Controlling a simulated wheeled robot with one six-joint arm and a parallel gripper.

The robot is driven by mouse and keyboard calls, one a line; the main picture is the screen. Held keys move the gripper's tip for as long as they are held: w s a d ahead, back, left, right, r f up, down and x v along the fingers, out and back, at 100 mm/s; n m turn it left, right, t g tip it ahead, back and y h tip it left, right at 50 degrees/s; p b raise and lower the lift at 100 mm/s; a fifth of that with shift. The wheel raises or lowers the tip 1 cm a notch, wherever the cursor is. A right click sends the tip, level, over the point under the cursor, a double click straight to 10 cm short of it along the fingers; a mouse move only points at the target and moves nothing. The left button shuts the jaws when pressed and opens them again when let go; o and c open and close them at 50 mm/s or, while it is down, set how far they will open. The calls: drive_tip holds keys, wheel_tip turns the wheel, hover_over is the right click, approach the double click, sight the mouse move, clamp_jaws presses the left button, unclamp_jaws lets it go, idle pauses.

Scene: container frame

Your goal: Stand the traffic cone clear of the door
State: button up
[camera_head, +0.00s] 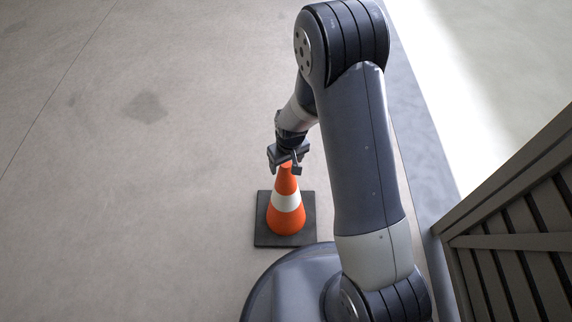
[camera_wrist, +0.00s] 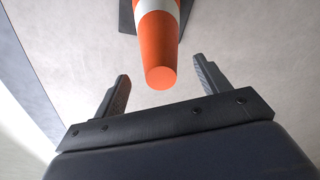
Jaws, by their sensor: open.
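The traffic cone (camera_head: 286,205) is orange with a white band and a square black base. It stands upright on the concrete floor, close in front of my own base in the head view. My gripper (camera_head: 285,160) is at the cone's top and is open. In the wrist view, the cone (camera_wrist: 158,45) shows its orange tip just ahead of the opening between the two fingers of my gripper (camera_wrist: 163,85). The fingers are apart, one to each side, and I see no contact. Part of the cone's base is out of the wrist view.
A dark slatted wooden panel (camera_head: 515,235), possibly the door, stands at the lower right. A grey strip (camera_head: 425,110) runs along the floor on the right, with a bright area beyond it. The concrete floor (camera_head: 130,190) to the left is clear.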

drive_tip(key=r, duration=0.2)
drive_tip(key=r+p, duration=0.1)
drive_tip(key=r, duration=0.2)
drive_tip(key=r+p, duration=0.1)
drive_tip(key=r, duration=0.1)
drive_tip(key=shift+s+d+r, duration=0.2)
drive_tip(key=shift+s, duration=0.2)
drive_tip(key=shift+r, duration=0.1)
